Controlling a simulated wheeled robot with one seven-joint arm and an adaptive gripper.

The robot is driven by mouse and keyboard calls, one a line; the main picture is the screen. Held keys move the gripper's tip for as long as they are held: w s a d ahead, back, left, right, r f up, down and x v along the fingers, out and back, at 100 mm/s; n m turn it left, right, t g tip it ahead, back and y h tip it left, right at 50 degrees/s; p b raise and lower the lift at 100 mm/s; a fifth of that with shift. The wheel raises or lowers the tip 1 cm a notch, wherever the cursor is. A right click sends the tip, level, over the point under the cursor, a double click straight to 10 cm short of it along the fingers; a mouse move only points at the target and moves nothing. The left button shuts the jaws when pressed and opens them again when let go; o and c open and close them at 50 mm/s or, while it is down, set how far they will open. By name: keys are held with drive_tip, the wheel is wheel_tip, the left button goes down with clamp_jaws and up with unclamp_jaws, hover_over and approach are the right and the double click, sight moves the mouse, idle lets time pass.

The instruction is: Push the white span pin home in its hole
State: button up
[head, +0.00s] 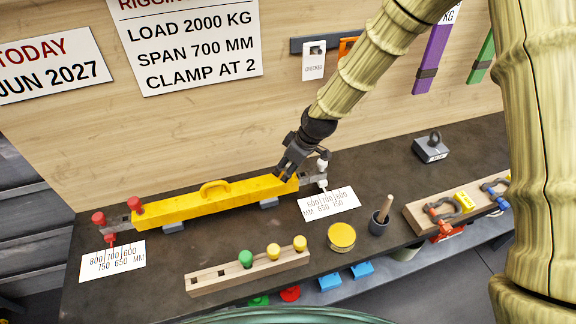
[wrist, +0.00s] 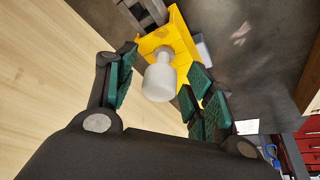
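The yellow beam (head: 215,197) lies along the back of the bench, with a grey end piece (head: 309,181) at its right. A white knobbed pin (head: 322,165) stands at that right end, and a second white piece (head: 322,184) shows just below it. My gripper (head: 287,170) is over the beam's right end, left of the white pin. In the wrist view my gripper (wrist: 162,67) is open, with a white pin (wrist: 160,82) between and below its fingers, apparently untouched. Its narrow stem meets the yellow part (wrist: 177,30); its depth in the hole cannot be told.
Red knobs (head: 137,205) are at the beam's left end. A white scale card (head: 329,203) lies before the right end. A wooden peg block (head: 240,275), yellow tin (head: 341,237) and dark cup (head: 379,225) stand in front. The wooden wall rises close behind.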

drive_tip(key=v, duration=1.2)
idle(0.6)
